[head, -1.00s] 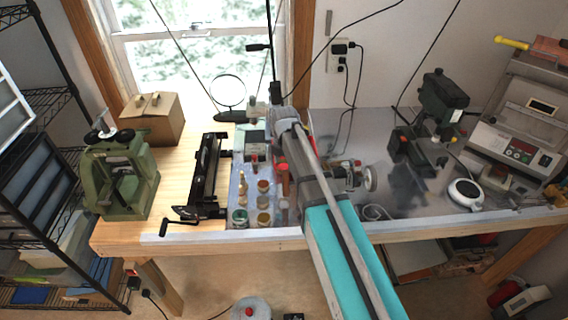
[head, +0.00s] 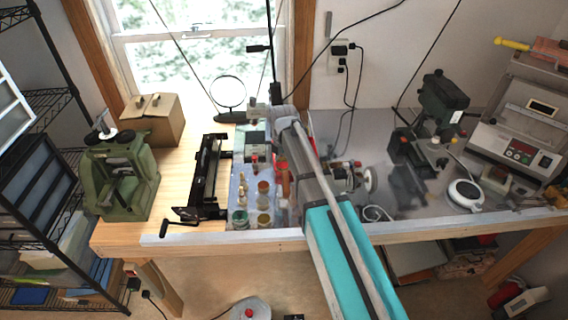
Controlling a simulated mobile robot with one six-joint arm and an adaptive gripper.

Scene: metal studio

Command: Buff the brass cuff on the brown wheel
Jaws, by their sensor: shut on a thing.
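My arm reaches from the lower right over the bench, and its wrist end lies near the back of the bench, left of centre. My gripper is not visible; my own arm hides the area below the wrist. A small bench buffer (head: 346,178) stands just right of my arm, partly covered by it. Its pale wheel (head: 370,180) faces right. A reddish-brown upright shape (head: 283,172) shows at the left edge of my arm; I cannot tell whether it is the brown wheel. I cannot make out the brass cuff.
Small jars (head: 264,188) stand left of my arm, beside a black hand-cranked machine (head: 207,175). A green machine (head: 120,175) and cardboard box (head: 152,120) are at the left. A drill press (head: 443,105) and white round device (head: 465,193) are at the right.

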